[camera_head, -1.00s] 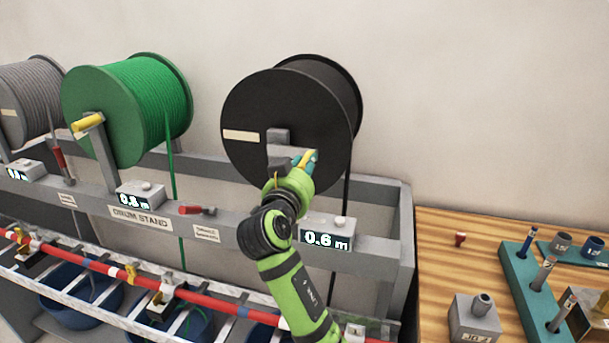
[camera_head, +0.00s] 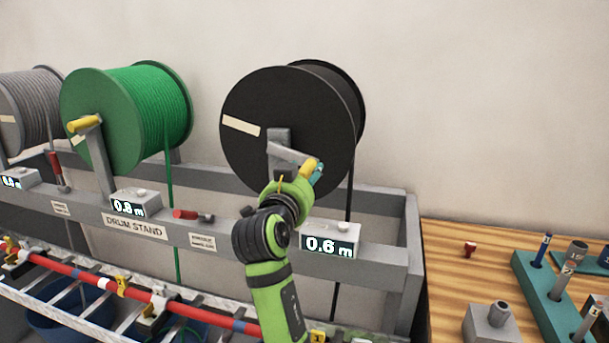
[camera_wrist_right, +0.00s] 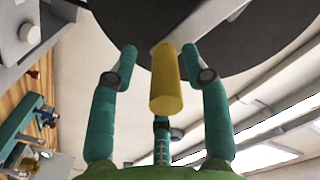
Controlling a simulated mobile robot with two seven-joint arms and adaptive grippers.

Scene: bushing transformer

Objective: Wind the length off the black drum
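The black drum (camera_head: 270,120) sits on the stand with a pale label (camera_head: 241,125) on its face, tilted down to the right. Its grey crank arm (camera_head: 287,153) slants down right to a yellow handle (camera_head: 307,168). My right gripper (camera_head: 314,172) is at this handle. The black length (camera_head: 348,200) hangs behind the counter box (camera_head: 331,237), which reads 0.6 m. My left gripper is out of view.
A green drum (camera_head: 120,120) and a grey drum (camera_head: 30,105) stand to the left. A red-handled tool (camera_head: 190,215) is on the stand's rail. A wooden bench (camera_head: 450,250) at right holds a teal rack (camera_head: 545,295) and a grey block (camera_head: 490,323).

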